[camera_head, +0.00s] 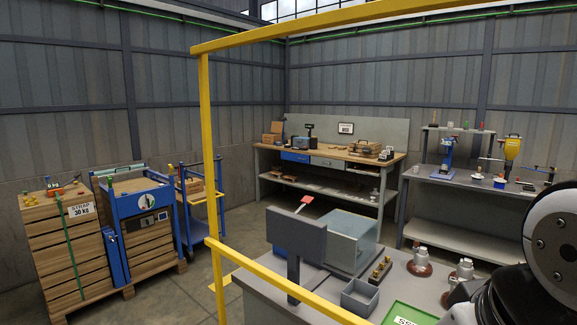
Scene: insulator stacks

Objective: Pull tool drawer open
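A workbench with a wooden top (385,158) stands against the back wall. Under its top are a blue drawer front (295,157) at the left and a grey drawer front (327,162) beside it. Both look closed, and I cannot tell which one is the tool drawer. White and black links of my arm fill the lower right corner. My gripper is not in view, so its state and its place relative to the drawers are hidden.
A yellow rail frame (206,150) crosses the near view. A grey table (330,305) with a clear-sided box (350,240), a small grey bin (360,297) and insulators is close. Wooden crates (50,240) and a blue cart (190,205) stand left. Floor shows between cart and workbench.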

